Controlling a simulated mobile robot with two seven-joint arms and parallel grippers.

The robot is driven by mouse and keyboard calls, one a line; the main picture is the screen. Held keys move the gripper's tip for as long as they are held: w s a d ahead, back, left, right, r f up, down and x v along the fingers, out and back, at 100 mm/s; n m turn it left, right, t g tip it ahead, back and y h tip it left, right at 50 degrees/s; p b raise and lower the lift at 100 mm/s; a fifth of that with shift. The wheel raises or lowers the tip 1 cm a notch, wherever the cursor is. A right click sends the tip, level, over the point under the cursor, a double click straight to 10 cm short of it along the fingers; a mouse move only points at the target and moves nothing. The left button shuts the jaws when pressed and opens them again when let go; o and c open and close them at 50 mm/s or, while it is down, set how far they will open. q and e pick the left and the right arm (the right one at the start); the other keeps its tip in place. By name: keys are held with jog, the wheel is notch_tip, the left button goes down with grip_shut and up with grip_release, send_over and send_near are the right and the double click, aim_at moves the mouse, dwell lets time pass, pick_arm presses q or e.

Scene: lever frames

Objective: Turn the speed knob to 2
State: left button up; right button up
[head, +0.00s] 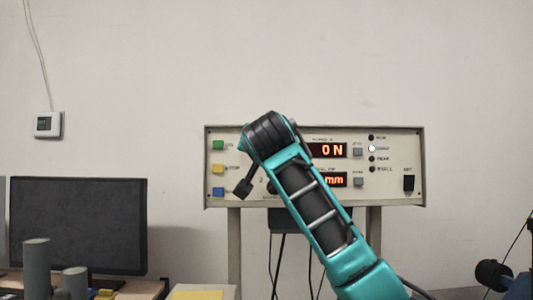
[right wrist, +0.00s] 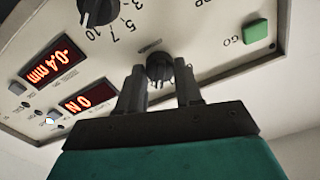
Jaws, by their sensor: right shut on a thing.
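The control panel (head: 400,135) stands at the centre of the head view; my right arm covers its middle. In the right wrist view the panel appears turned upside down. My right gripper (right wrist: 159,72) has its two fingers either side of a small black knob (right wrist: 158,65), shut on it. This knob lies between the green GO button (right wrist: 256,31) and the displays; I cannot read its label. A larger black knob (right wrist: 98,9), cut by the top edge, has 3, 5, 7 and 10 beside it and a white pointer mark. My left gripper is not in view.
The displays read 0 N (head: 327,150) and mm (head: 331,180). One lamp (head: 372,148) is lit white. Yellow (head: 218,169) and blue (head: 218,192) buttons sit on the left, a black switch (head: 408,183) on the right. A monitor (head: 78,225) stands at lower left.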

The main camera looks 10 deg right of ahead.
jog(key=shift+m, duration=1.2)
jog(key=o, duration=1)
jog(key=shift+o, duration=0.2)
